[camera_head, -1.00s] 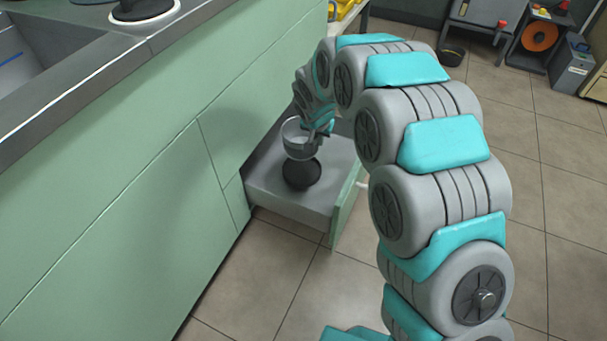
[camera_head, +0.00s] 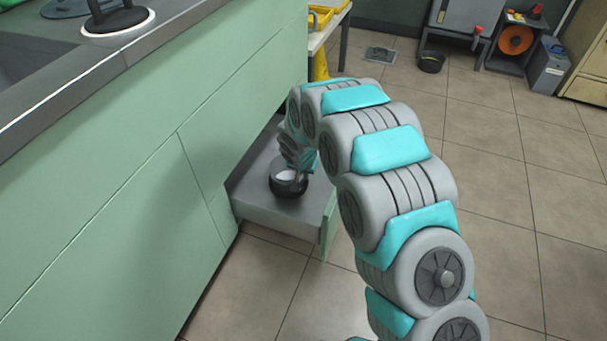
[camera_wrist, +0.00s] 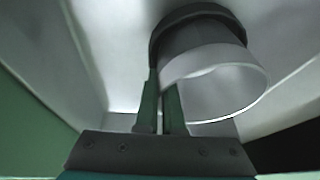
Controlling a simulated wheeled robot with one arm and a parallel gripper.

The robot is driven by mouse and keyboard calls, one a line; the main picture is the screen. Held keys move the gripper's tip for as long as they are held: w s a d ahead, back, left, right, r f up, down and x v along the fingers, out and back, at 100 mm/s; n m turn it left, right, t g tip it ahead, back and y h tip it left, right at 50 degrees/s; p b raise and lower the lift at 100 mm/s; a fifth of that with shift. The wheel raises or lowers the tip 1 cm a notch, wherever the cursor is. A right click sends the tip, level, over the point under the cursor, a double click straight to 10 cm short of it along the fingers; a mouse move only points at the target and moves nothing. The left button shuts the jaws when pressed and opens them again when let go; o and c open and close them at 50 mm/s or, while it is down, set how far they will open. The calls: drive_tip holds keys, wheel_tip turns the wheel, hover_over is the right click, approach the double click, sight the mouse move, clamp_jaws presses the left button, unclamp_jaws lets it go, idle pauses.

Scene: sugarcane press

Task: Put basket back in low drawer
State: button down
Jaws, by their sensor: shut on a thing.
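The low drawer (camera_head: 262,208) is pulled out from the green cabinet, with a grey inside and a green front panel (camera_head: 328,226). The basket (camera_head: 287,186), a small round cup shape with a pale rim, is down in the drawer, at or within a dark round piece. In the wrist view the basket (camera_wrist: 218,82) is a pale cylinder with a dark band at its far end (camera_wrist: 190,22). My gripper (camera_wrist: 165,85) is shut on the basket's edge, its two fingers close together. In the head view my arm hides part of the drawer and most of the gripper (camera_head: 300,160).
The counter (camera_head: 110,62) with a sink runs above the cabinet at left. A small table with yellow things (camera_head: 322,18) stands beyond the drawer. A dark bowl (camera_head: 431,62) sits on the floor at the back. The tiled floor (camera_head: 510,190) at right is clear.

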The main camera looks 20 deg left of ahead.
drive_tip(key=shift+f, duration=0.1)
drive_tip(key=c, duration=1)
unclamp_jaws()
drive_tip(key=shift+c, duration=0.2)
drive_tip(key=v, duration=1.2)
drive_tip(key=shift+r, duration=0.25)
